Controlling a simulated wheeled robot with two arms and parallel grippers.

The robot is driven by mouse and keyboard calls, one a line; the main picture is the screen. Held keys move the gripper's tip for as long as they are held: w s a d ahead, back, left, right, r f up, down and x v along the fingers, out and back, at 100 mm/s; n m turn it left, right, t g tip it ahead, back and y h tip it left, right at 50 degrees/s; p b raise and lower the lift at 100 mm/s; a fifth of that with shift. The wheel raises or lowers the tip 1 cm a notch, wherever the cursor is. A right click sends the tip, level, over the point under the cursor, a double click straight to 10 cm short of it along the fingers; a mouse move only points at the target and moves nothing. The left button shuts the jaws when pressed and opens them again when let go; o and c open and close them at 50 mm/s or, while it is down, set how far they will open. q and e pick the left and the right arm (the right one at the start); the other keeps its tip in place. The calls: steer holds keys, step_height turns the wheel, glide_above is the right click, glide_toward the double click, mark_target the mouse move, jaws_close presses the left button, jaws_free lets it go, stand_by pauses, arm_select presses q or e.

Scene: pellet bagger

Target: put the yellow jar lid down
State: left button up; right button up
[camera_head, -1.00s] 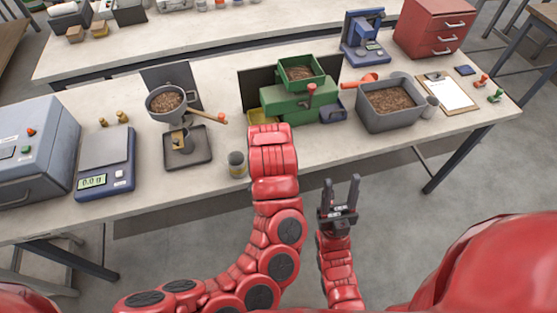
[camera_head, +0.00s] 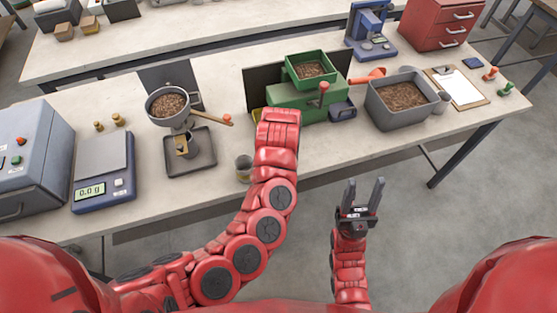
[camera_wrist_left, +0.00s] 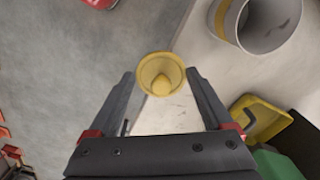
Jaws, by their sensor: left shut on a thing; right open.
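The yellow jar lid (camera_wrist_left: 161,68), a round cap with a raised centre, is pinched between the fingertips of my left gripper (camera_wrist_left: 161,82) in the left wrist view. Behind it in that view are the table's front edge and the floor. In the head view my left forearm and wrist hide the lid and the left fingers, in front of the green machine. A grey open jar (camera_head: 243,168) stands near the table's front edge, left of my left wrist; it also shows in the left wrist view (camera_wrist_left: 222,18). My right gripper (camera_head: 364,187) is open and empty, in front of the table.
The green machine (camera_head: 300,112) stands behind my left wrist, with a yellow tray (camera_wrist_left: 262,122) at its side. A grey pellet bin (camera_head: 392,122) is to its right. A funnel stand (camera_head: 190,158) and a scale (camera_head: 100,190) are at left. Table between bin and front edge is clear.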

arm_select(q)
steer(key=w, duration=0.3)
steer(key=w+a, duration=0.1)
steer(key=w, duration=0.1)
steer(key=shift+f+p, duration=0.3)
steer(key=shift+p, duration=0.1)
steer(key=shift+w+r, duration=0.1)
steer(key=shift+w, duration=0.3)
step_height(320, 180, down, 3)
steer(key=shift+s+r+p, duration=0.1)
steer(key=shift+r+p, duration=0.05)
steer(key=shift+p, duration=0.75)
steer(key=shift+f, duration=0.5)
steer(key=shift+f, duration=0.2)
steer(key=o, duration=1.1)
